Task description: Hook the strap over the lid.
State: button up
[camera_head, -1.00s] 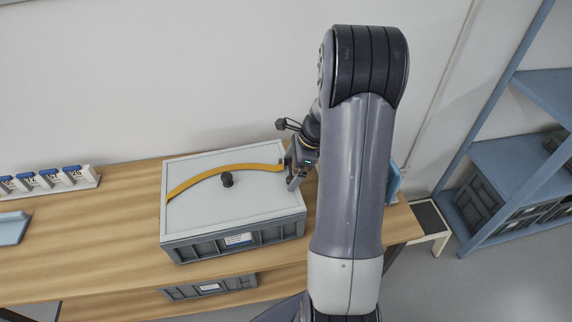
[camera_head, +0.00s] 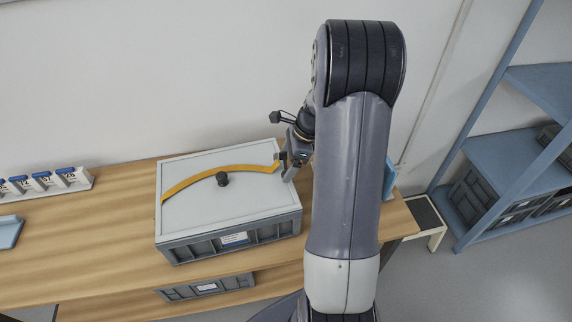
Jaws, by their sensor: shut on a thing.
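A yellow strap (camera_head: 205,178) runs in an arc across the pale grey lid (camera_head: 245,205) of a grey crate (camera_head: 270,229). The strap's left end is at the lid's left edge. My gripper (camera_head: 284,167) is at the lid's right side, shut on the strap's right end. My arm hides part of the gripper, and the exact grip on the strap end is small in view.
The crate stands on a wooden table (camera_head: 90,225). A rack of white, blue-topped containers (camera_head: 45,182) and a blue tray (camera_head: 9,232) are at the left. Blue shelves (camera_head: 505,165) with grey crates stand at the right. A second crate (camera_head: 206,288) sits below.

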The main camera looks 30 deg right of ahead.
notch_tip(320, 180, up, 11)
jog(key=p, duration=0.2)
jog(key=shift+r+p, duration=0.2)
jog(key=shift+p, duration=0.2)
jog(key=o, duration=1)
jog(key=v, duration=1)
jog(key=shift+s+d+r+b, duration=0.1)
jog(key=shift+d+r+b, duration=0.05)
jog(key=shift+r+b, duration=0.2)
jog(key=shift+f, duration=0.15)
